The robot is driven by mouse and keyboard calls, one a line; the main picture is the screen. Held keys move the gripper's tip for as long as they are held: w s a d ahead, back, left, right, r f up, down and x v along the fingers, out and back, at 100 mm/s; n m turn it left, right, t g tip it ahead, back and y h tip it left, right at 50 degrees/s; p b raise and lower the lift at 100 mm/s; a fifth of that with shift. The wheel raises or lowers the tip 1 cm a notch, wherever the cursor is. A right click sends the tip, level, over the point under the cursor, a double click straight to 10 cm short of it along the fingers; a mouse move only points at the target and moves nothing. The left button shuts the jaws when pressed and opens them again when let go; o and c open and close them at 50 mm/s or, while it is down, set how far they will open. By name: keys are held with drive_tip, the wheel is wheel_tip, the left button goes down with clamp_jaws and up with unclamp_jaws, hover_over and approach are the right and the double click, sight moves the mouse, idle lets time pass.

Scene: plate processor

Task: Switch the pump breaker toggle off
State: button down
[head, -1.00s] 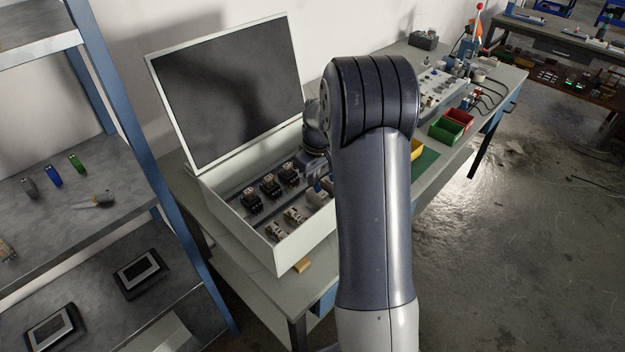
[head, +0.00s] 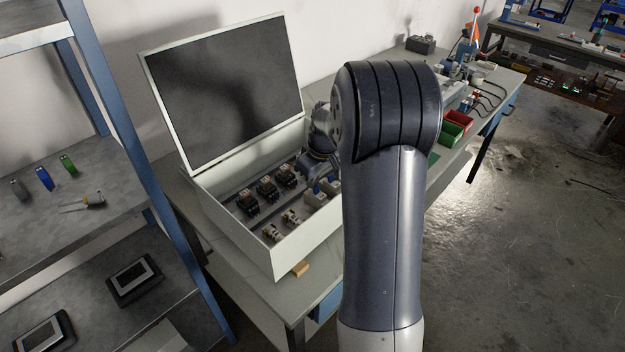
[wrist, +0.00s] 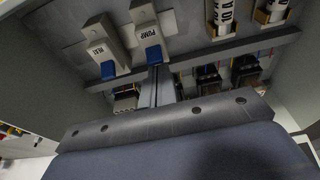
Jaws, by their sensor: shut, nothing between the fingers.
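The pump breaker (wrist: 148,33) is a light grey block with a PUMP label, at the top of the wrist view. Its blue toggle (wrist: 153,54) faces me, and I cannot tell whether it is on or off. My gripper (wrist: 154,74) is shut and empty, its thin grey fingers ending close to the toggle. I cannot tell whether they touch it. A similar breaker (wrist: 103,47) with its own blue toggle (wrist: 108,69) stands just left. In the head view my arm hides part of the gripper at the open cabinet (head: 235,247).
The cabinet lid (head: 225,90) stands open at the back. Labelled cylindrical parts (wrist: 223,14) sit right of the breakers. Black contactors (head: 267,188) stand in a row inside the cabinet. A grey rail (wrist: 240,47) crosses near the fingers. A shelf (head: 85,215) stands at left.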

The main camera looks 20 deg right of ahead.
drive_tip(key=shift+s+d+t+y+b, duration=0.3)
drive_tip(key=shift+t+b, duration=0.6)
drive_tip(key=shift+b, duration=1.65)
drive_tip(key=shift+s+d+t+y+b, duration=0.1)
drive_tip(key=shift+s+t+y+b, duration=0.6)
drive_tip(key=shift+b, duration=1.8)
drive_tip(key=shift+w+r+h, duration=0.15)
drive_tip(key=shift+w+h, duration=0.1)
drive_tip(key=shift+h, duration=0.05)
drive_tip(key=shift+r+p, duration=0.6)
drive_tip(key=shift+r, duration=0.2)
drive_tip(key=v, duration=1)
drive_tip(key=shift+s+r, duration=0.25)
drive_tip(key=shift+s, duration=0.1)
